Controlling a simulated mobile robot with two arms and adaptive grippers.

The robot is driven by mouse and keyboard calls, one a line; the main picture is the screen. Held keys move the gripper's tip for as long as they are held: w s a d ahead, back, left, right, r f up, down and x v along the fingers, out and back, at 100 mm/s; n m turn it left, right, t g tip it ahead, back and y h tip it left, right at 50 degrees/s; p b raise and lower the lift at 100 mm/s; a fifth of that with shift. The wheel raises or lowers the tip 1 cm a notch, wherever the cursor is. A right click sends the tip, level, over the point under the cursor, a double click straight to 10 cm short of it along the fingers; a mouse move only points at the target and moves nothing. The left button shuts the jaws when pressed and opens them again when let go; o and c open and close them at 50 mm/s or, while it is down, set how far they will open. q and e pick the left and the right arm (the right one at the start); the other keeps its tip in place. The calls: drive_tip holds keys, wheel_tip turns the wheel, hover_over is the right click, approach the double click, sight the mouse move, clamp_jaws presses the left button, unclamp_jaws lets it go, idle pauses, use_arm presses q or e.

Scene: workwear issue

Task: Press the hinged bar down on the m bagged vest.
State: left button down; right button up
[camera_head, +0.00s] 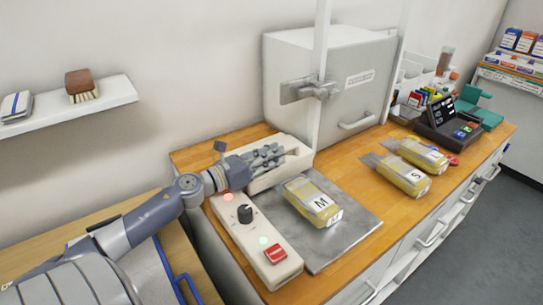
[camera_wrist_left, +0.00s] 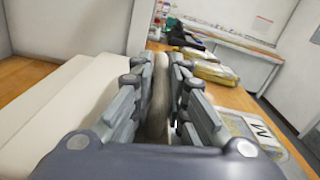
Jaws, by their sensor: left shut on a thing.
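The M bagged vest (camera_head: 312,202), yellow in a clear bag with an M label, lies flat on a metal plate (camera_head: 352,220). In the left wrist view it shows at the right edge (camera_wrist_left: 252,128). The cream hinged bar (camera_head: 283,174) stands along the plate's far side, beside the bag. My left gripper (camera_head: 272,156) reaches over it from the left and is shut on it. In the left wrist view a pale strip (camera_wrist_left: 160,98) lies between the fingers (camera_wrist_left: 161,75). The fingers hide part of the bar. My right gripper is out of view.
A control box (camera_head: 255,240) with a black knob and red button stands left of the plate. Two more yellow bags (camera_head: 403,174) lie to the right, one marked S. A large grey cabinet (camera_head: 345,85) stands behind. A dark terminal (camera_head: 450,124) is further right.

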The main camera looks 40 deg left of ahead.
use_arm(q)
drive_tip(key=shift+s+d+f, duration=0.1)
drive_tip(key=shift+d+f, duration=0.15)
drive_tip(key=shift+f, duration=0.1)
drive_tip(key=c, duration=1.6)
unclamp_jaws()
drive_tip(key=shift+r, duration=0.1)
drive_tip(key=shift+r, duration=0.1)
